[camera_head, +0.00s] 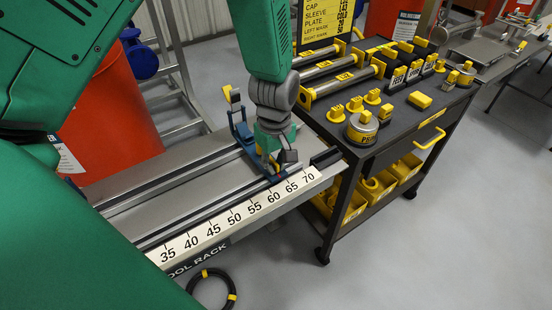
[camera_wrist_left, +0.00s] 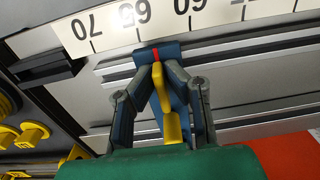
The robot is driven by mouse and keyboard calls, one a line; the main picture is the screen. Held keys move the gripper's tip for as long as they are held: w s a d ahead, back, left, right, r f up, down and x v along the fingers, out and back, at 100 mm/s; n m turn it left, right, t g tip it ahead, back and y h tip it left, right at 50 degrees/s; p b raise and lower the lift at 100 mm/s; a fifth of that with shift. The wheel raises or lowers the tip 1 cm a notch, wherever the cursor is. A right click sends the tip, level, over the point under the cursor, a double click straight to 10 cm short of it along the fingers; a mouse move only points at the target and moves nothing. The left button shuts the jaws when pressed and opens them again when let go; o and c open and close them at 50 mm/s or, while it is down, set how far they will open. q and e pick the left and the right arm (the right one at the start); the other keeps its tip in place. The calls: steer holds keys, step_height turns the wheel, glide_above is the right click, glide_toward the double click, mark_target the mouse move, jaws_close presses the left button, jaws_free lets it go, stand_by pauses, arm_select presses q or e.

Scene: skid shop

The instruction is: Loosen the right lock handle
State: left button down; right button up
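A blue carriage (camera_head: 243,134) lies across the rails of the tool rack (camera_head: 165,205). A yellow lock handle (camera_head: 228,95) stands at its far end. The right lock handle, also yellow, is at its near end, mostly hidden by my gripper in the head view. In the left wrist view the right lock handle (camera_wrist_left: 159,88) stands in front of a blue block (camera_wrist_left: 143,57) with a red mark. My left gripper (camera_head: 279,158) points down at this end. Its grey fingers (camera_wrist_left: 159,72) close in on both sides of the handle and appear to touch it. My right gripper is out of view.
A scale strip (camera_head: 235,217) runs along the rack's front edge; the carriage is near 60 to 65. A black tool cart (camera_head: 400,120) with yellow-marked parts stands right of the rack. An orange-red barrel (camera_head: 110,115) stands behind it. A black cable coil (camera_head: 212,288) lies on the floor.

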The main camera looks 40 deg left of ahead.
arm_select(q)
steer(key=shift+w+a, duration=0.2)
steer(key=shift+a, duration=0.35)
steer(key=shift+w+a+f, duration=0.1)
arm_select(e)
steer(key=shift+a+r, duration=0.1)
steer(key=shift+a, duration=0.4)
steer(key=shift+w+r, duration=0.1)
arm_select(q)
steer(key=shift+d+m+p, duration=0.2)
steer(key=shift+m+p, duration=0.4)
steer(key=shift+m, duration=0.1)
steer(key=shift+m+p, duration=0.4)
steer(key=shift+m, duration=0.6)
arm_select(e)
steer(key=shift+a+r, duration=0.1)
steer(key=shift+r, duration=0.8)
arm_select(q)
steer(key=shift+d, duration=0.1)
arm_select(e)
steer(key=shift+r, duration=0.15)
